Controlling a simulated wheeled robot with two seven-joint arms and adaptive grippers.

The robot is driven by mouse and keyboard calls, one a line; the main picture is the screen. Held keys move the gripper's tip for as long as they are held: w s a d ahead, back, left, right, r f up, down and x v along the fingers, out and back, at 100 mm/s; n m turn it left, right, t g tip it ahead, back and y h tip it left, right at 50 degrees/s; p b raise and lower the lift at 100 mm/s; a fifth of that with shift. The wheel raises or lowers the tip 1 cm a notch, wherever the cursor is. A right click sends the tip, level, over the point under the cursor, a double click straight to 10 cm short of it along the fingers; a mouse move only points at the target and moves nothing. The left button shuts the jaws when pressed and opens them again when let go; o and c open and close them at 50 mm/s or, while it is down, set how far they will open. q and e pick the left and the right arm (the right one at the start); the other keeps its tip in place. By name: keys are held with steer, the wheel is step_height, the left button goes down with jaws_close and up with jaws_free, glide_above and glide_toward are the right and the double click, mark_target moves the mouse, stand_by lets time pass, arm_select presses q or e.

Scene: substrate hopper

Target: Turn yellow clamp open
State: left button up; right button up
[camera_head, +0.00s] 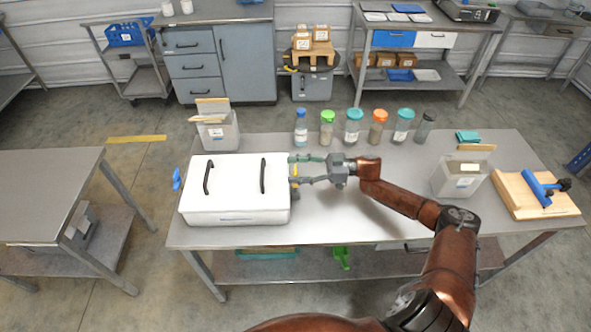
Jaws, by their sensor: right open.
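A white box (225,212) with two black handles on its lid stands on the left half of the metal table. A small yellow clamp (295,171) shows at the box's right side. My right gripper (294,169) reaches in from the right with its fingers open, one on the far side and one on the near side of the yellow clamp. I cannot tell whether a finger touches it. The fingers partly hide the clamp, so its exact turn is unclear. A blue clamp (177,179) sticks out at the box's left side. My left gripper is not in view.
Several lidded jars, including a teal-lidded one (353,126), stand along the table's back edge. A grey bin (219,134) is behind the box. Another bin (458,178) and a wooden board (536,199) with a blue clamp are at the right. The table's front middle is clear.

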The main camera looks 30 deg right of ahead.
steer(key=shift+d, duration=0.1)
steer(key=v, duration=1.2)
